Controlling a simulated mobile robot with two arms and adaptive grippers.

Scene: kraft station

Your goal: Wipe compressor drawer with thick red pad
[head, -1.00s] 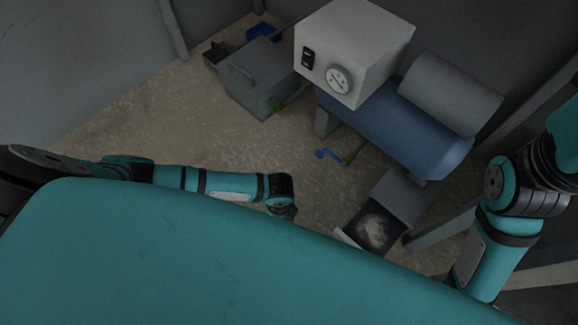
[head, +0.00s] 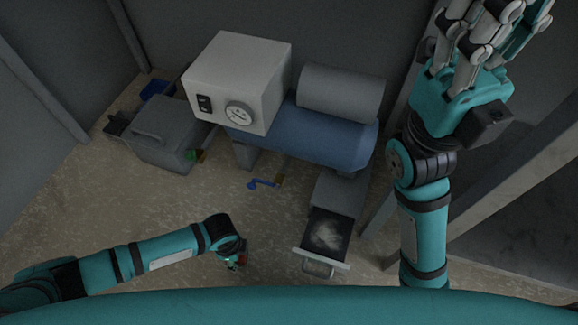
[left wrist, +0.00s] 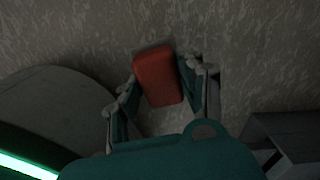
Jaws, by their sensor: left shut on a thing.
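The compressor drawer (head: 343,265) is pulled out at the lower right of the compressor in the head view. Its dark inside carries a pale smudge (head: 327,236). My left gripper (head: 238,258) is low over the floor, to the left of the drawer and apart from it. In the left wrist view the thick red pad (left wrist: 158,78) sits between the fingers of my left gripper (left wrist: 160,84), which is shut on it. In the head view only a small red part of the pad (head: 243,259) shows. My right gripper (head: 490,35) is raised at the upper right, fingers spread, empty.
The compressor has a blue tank (head: 325,137), a white box with a dial (head: 235,75) and a grey cylinder (head: 340,93). A grey toolbox (head: 165,140) stands at the left. A blue-handled valve (head: 263,184) is under the tank. The floor left of the drawer is clear.

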